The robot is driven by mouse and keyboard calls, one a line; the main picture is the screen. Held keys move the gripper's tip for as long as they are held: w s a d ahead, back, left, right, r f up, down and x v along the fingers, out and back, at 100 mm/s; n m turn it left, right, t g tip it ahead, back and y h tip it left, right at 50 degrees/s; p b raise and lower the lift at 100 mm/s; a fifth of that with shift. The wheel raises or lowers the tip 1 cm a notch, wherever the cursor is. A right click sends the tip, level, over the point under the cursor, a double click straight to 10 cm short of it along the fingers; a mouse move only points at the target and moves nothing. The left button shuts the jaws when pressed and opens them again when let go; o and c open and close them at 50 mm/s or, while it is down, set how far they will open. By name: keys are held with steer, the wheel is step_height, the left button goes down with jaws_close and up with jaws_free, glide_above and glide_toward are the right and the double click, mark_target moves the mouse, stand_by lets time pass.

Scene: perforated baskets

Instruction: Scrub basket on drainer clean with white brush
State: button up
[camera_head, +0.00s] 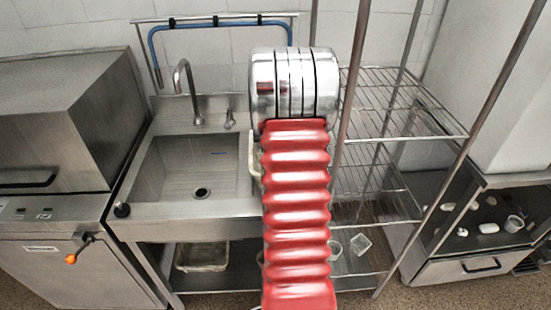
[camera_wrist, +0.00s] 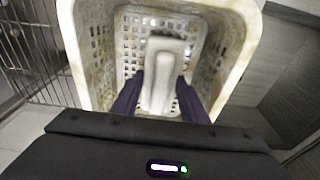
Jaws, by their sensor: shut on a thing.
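The white perforated basket (camera_wrist: 236,45) fills the upper middle of the wrist view, its open side facing the camera. Brown stains mark its walls and rim. In the head view only a pale strip of the basket (camera_head: 255,160) shows at the right of the sink, beside my red arm. The drainer under it is mostly hidden by my arm. My gripper (camera_wrist: 160,92) has two dark purple fingers shut on the white brush (camera_wrist: 162,62), which reaches into the basket opening. I cannot tell whether the brush touches a basket wall.
The sink basin (camera_head: 195,165) with its tap (camera_head: 188,85) is left of my arm. A wire rack (camera_head: 395,105) stands right, with thin posts close to my arm. A steel machine (camera_head: 65,120) is far left. A lower shelf holds a tray (camera_head: 202,256).

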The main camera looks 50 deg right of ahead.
steer(key=shift+w+d, duration=0.35)
steer(key=shift+w, duration=0.15)
steer(key=shift+w+d, duration=0.1)
steer(key=shift+w+d, duration=0.75)
steer(key=shift+d, duration=0.1)
steer(key=shift+s+a+f, duration=0.15)
steer(key=shift+s+a, duration=0.65)
steer(key=shift+s, duration=0.3)
steer(key=shift+s+a, duration=0.1)
